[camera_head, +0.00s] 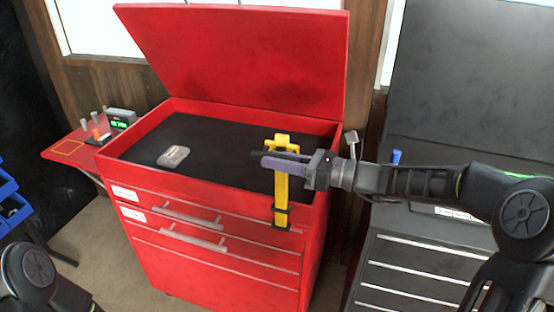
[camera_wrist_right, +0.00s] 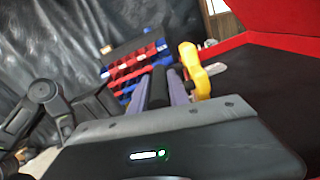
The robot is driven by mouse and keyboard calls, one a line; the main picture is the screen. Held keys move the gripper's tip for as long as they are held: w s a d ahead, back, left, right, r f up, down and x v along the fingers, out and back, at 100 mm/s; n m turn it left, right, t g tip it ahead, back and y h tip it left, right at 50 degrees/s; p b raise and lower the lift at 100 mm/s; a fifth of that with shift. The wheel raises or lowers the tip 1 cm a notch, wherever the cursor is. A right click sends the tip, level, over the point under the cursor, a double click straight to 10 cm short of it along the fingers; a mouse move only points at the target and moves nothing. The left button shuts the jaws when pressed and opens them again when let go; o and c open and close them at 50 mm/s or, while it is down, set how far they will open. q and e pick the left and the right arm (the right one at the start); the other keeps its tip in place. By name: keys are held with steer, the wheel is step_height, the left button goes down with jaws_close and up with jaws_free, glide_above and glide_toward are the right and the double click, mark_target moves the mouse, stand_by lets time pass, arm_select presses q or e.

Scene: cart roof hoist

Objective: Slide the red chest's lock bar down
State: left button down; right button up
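The red chest (camera_head: 188,247) stands in the middle of the head view with its lid raised. Its yellow lock bar (camera_head: 281,205) is upright at the front right, with a wider forked top (camera_head: 282,142) above the rim. My right gripper (camera_head: 280,163) reaches in from the right, level, and crosses just below that top, hiding part of the bar. In the right wrist view the yellow piece (camera_wrist_right: 195,72) is right of the purple-sided fingers (camera_wrist_right: 158,88). Contact and finger opening are unclear. My left gripper is out of view.
A grey object (camera_head: 173,156) lies on the chest's black top. A red side shelf (camera_head: 72,148) with small items is at left, blue bins (camera_head: 12,205) beyond it. A dark drawer cabinet (camera_head: 415,265) stands at right under my right arm.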

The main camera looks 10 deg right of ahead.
mark_target(278, 218)
jaws_close()
stand_by(0.8)
step_height(278, 218, down, 19)
steer(key=b, duration=1)
steer(key=shift+r, duration=0.1)
steer(key=shift+o, duration=1.7)
jaws_free()
steer(key=shift+d, duration=0.1)
